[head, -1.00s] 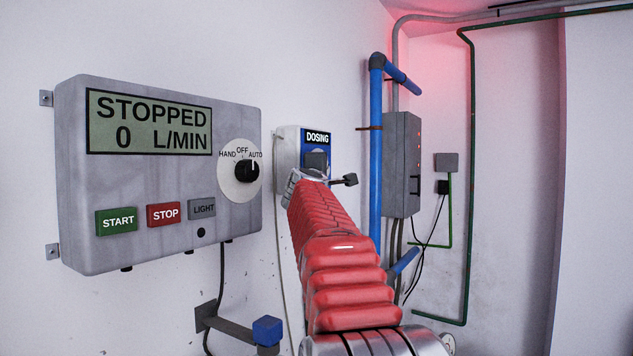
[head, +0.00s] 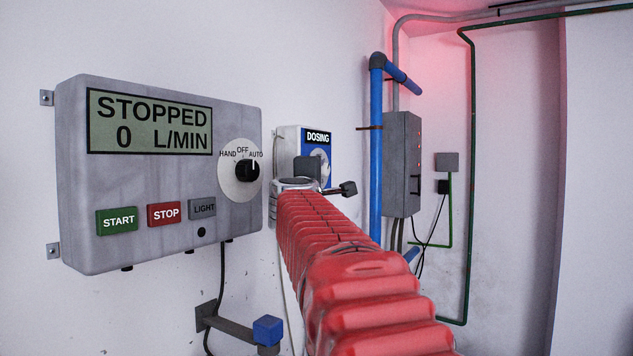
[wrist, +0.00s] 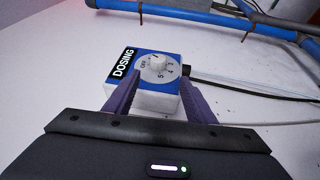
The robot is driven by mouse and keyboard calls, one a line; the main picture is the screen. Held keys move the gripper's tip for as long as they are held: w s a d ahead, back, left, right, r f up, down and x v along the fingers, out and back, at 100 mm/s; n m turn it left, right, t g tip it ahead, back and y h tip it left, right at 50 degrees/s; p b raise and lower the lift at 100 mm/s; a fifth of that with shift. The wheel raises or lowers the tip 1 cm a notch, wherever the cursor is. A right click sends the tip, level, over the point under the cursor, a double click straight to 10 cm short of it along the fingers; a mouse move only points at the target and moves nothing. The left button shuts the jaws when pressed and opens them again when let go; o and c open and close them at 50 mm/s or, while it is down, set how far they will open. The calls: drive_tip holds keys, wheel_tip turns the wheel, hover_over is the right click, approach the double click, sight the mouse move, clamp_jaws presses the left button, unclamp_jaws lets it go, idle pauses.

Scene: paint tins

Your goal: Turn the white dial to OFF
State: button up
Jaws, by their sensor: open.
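The white dial (wrist: 158,63) sits on the blue face of the box labelled DOSING (wrist: 123,64), with OFF and numbers printed around it. Which mark it points at is too small to tell for sure. My gripper (wrist: 159,82) is open and empty. In the wrist view its two purple fingers stand apart on either side of the box's near part, with the dial beyond and between their tips. In the head view my gripper (head: 308,170) is in front of the DOSING box (head: 288,147) and partly covers its blue face; the dial is partly hidden there.
A blue pipe (head: 376,150) and a grey cabinet (head: 401,165) stand to the right. A cable leaves the DOSING box.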

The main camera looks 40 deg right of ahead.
drive_tip(key=shift+a, duration=0.1)
drive_tip(key=s+d+f+n+t+y, duration=0.15)
drive_tip(key=s+d+f, duration=0.3)
drive_tip(key=d, duration=0.75)
drive_tip(key=s+d+f+n+y, duration=0.1)
drive_tip(key=s+d+f+n, duration=0.3)
drive_tip(key=d, duration=0.8)
drive_tip(key=n+t+y, duration=0.8)
drive_tip(key=n+y, duration=0.4)
drive_tip(key=n, duration=0.3)
approach(327, 172)
drive_tip(key=v, duration=0.5)
drive_tip(key=shift+s+a, duration=0.1)
drive_tip(key=shift+s, duration=0.1)
drive_tip(key=shift+x, duration=6.9)
drive_tip(key=shift+c, duration=0.5)
drive_tip(key=c, duration=0.9)
